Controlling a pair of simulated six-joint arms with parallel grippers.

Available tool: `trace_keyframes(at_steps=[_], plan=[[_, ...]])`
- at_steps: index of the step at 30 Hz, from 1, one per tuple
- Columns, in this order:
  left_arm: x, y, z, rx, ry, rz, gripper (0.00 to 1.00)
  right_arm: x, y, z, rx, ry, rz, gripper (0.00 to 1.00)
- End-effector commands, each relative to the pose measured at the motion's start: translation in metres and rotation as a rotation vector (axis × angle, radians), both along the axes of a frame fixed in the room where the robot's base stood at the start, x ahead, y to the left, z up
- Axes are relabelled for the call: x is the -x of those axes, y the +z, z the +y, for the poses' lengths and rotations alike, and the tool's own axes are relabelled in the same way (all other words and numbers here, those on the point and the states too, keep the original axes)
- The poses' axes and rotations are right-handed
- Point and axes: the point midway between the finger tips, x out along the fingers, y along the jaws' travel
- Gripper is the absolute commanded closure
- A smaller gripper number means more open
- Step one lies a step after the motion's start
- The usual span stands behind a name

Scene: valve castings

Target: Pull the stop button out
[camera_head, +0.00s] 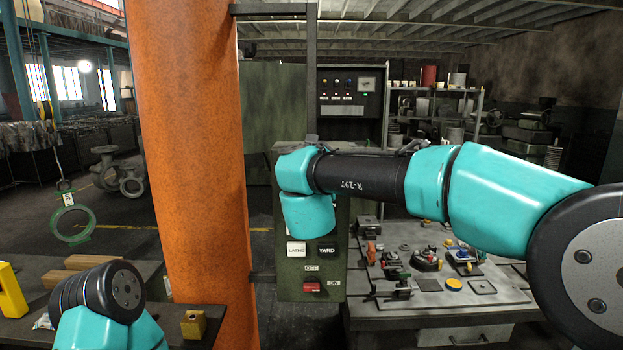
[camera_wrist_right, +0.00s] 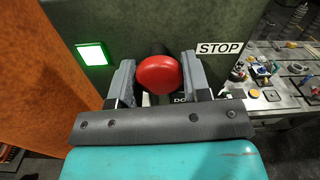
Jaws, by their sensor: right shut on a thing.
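The stop button (camera_wrist_right: 159,75) is a red mushroom head on the dark green control box (camera_head: 342,215). A STOP label (camera_wrist_right: 219,48) is to its right in the right wrist view. My right gripper (camera_wrist_right: 158,63) is shut on the button, one finger on each side of the red head. In the head view my right wrist covers the upper part of the box, so the button and the gripper are hidden there. Only my left arm's links show at the bottom left of the head view. Its gripper is out of sight.
A lit green square lamp (camera_wrist_right: 92,54) is left of the button. LATHE (camera_head: 297,249) and YARD (camera_head: 327,249) labels and a red OFF/ON switch (camera_head: 312,286) sit lower. An orange column (camera_head: 190,150) stands left. A cluttered bench (camera_head: 430,312) stands right.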

Motion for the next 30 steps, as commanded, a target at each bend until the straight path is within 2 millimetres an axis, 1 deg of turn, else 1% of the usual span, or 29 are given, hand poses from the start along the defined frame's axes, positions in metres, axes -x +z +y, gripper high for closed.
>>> trace_keyframes(at_steps=[3, 4, 11, 12, 19, 23, 26, 30], plan=[[0.0, 0.0, 0.0, 0.0, 0.0, 0.0, 0.57, 0.002, -0.001, 0.001, -0.002, 0.001, 0.003, 0.99], [0.0, 0.0, 0.0, 0.0, 0.0, 0.0, 0.57, 0.002, -0.001, 0.001, -0.002, 0.001, 0.003, 0.55], [0.0, 0.0, 0.0, 0.0, 0.0, 0.0, 0.57, 0.002, -0.001, 0.001, -0.002, 0.001, 0.003, 0.33], [0.0, 0.0, 0.0, 0.0, 0.0, 0.0, 0.57, 0.001, -0.001, 0.001, -0.002, 0.001, 0.003, 0.31], [0.0, 0.0, 0.0, 0.0, 0.0, 0.0, 0.57, 0.002, 0.0, 0.001, -0.002, 0.001, 0.002, 0.31], [0.0, 0.0, 0.0, 0.0, 0.0, 0.0, 0.57, 0.007, 0.0, 0.001, -0.002, 0.002, 0.002, 0.31], [0.0, 0.0, 0.0, 0.0, 0.0, 0.0, 0.57, 0.016, 0.0, 0.002, -0.002, 0.002, 0.001, 0.31], [0.0, 0.0, 0.0, 0.0, 0.0, 0.0, 0.57, 0.038, 0.0, 0.002, -0.002, 0.003, 0.001, 0.31]])
